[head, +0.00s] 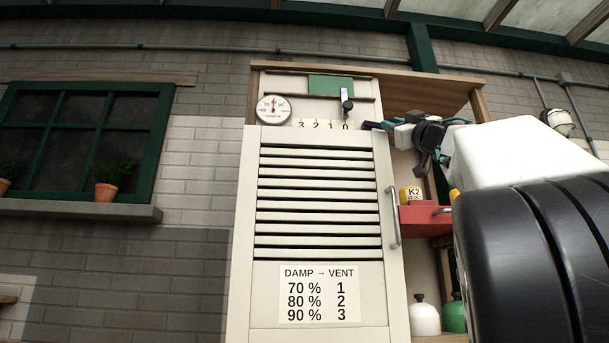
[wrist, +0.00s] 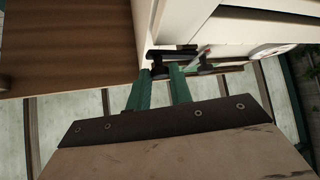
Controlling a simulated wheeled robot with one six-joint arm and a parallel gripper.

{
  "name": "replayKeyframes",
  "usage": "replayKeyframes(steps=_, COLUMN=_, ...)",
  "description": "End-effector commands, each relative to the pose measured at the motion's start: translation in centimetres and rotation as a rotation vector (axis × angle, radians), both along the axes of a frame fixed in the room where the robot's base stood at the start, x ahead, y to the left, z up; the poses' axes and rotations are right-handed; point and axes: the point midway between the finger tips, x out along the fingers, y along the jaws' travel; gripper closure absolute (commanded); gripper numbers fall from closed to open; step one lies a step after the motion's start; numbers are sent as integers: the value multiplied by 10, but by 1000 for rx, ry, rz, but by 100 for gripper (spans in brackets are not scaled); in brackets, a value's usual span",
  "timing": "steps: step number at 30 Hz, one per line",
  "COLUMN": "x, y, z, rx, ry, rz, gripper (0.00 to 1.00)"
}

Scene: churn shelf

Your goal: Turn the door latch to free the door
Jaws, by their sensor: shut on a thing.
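The pale louvred door (head: 385,285) fills the middle of the head view, with an upright handle (head: 393,217) on its right side. The door latch (head: 370,125) is a small dark piece at the door's top right corner. It also shows in the wrist view as a dark bar (wrist: 172,51) just beyond the fingertips. My gripper (head: 388,126) reaches in from the right at the latch's height. In the wrist view my green-fingered gripper (wrist: 160,74) is shut on the dark latch. The fingers partly hide the latch, so its exact angle is unclear.
Above the door are a round dial (head: 273,109), a 3-2-1-0 scale (head: 322,125) and a dark vent lever (head: 346,100) near 0. A red box (head: 423,221) and bottles (head: 424,318) stand on shelves to the right. A damp-to-vent chart (head: 319,293) is on the door.

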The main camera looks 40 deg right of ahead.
Motion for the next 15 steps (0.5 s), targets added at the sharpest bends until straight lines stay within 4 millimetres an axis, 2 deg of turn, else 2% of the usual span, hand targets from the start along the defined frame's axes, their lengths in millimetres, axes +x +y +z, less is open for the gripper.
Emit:
replayKeyframes(steps=6, x=-1, y=-3, z=6, rx=-89, ry=54, rz=-2, gripper=100)
replayKeyframes(steps=15, x=-2, y=-3, z=9, rx=-135, ry=81, rz=0, gripper=100)
